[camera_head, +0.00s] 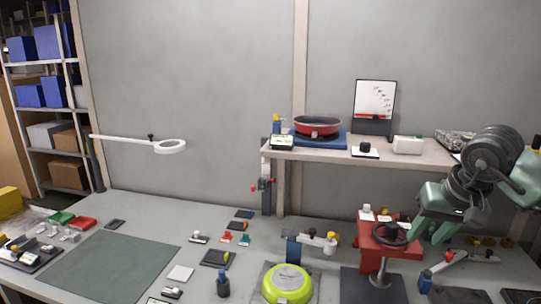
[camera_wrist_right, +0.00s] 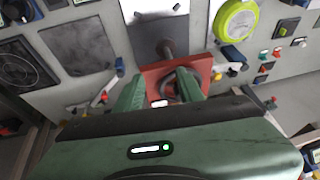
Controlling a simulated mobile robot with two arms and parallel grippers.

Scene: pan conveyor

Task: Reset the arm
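My right gripper (camera_head: 428,230) hangs above the right side of the workbench, in front of the raised shelf. Its two green fingers also show in the right wrist view (camera_wrist_right: 160,84), spread apart with nothing between them. Behind the gap is a red stand (camera_wrist_right: 198,66) with a dark handwheel, which also shows in the head view (camera_head: 374,258) to the left of the gripper. The gripper looks apart from it. My left gripper is not in view.
A red pan (camera_head: 318,126) sits on a blue base on the raised shelf (camera_head: 400,155). A lime-green pan (camera_head: 287,284) lies at the bench front. A white lamp arm (camera_head: 135,142) extends from the left. The green mat (camera_head: 110,266) is bare.

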